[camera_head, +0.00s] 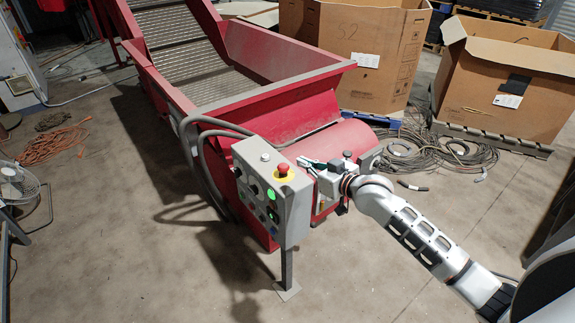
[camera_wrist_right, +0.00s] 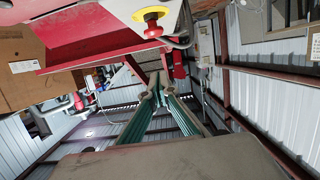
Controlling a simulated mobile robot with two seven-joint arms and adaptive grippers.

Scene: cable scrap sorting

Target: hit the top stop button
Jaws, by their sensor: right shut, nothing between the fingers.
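The red stop button (camera_head: 283,169) sits on a yellow ring on the top of the grey control box (camera_head: 296,208). It also shows in the right wrist view (camera_wrist_right: 153,28), upper middle, beyond my fingertips. My right gripper (camera_head: 303,161) is beside the box's top, just right of the button in the head view, and its fingers point left. In the right wrist view its green-sided fingers (camera_wrist_right: 158,82) come together at the tips with nothing between them. The fingertips appear apart from the button. My left gripper is in neither view.
The box stands on a post in front of a red conveyor hopper (camera_head: 262,100). A green lit button (camera_head: 271,193) and other controls are on its front. Cardboard boxes (camera_head: 372,50) and black cables (camera_head: 440,155) lie behind. A fan (camera_head: 18,182) stands left. Floor in front is clear.

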